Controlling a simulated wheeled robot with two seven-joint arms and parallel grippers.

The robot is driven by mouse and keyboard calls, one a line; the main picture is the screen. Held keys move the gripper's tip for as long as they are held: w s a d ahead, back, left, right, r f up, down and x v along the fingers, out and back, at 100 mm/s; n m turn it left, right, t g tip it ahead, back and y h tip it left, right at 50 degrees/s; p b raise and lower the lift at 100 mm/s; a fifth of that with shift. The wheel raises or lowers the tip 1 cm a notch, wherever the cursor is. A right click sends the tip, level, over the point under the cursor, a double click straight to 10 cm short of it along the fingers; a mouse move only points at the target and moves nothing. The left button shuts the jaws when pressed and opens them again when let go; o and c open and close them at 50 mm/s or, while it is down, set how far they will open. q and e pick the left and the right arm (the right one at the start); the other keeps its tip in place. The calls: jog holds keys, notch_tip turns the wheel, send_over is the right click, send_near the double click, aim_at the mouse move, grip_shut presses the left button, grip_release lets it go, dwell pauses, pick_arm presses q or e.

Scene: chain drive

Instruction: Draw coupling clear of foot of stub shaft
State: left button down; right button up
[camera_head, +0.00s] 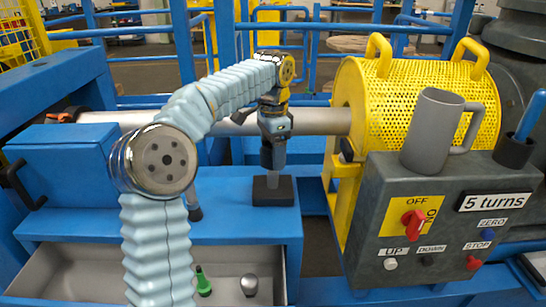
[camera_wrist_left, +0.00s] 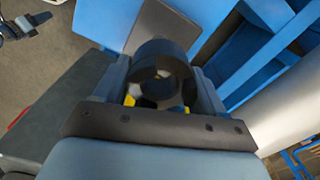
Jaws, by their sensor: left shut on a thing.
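My left gripper (camera_head: 273,145) points down and is shut on the dark, ring-shaped coupling (camera_head: 267,158). In the left wrist view the coupling (camera_wrist_left: 160,65) sits between the two fingers (camera_wrist_left: 160,95), with its round opening showing. Directly below it in the head view a black block (camera_head: 272,191) stands on the blue bench. I cannot tell whether the coupling touches the block. A thick grey horizontal shaft (camera_head: 322,121) runs behind the gripper towards the yellow guard. Which part is the stub shaft's foot is unclear. My right gripper is not in view.
A perforated yellow guard (camera_head: 415,105) and a grey control box (camera_head: 440,215) with a grey mug (camera_head: 430,130) stand at the right. An open drawer (camera_head: 75,275) at the front holds a green piece (camera_head: 203,282) and a grey knob (camera_head: 249,285). The blue bench (camera_head: 235,225) is clear in front of the block.

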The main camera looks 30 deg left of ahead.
pick_arm(q)
jog(key=shift+r, duration=1.9)
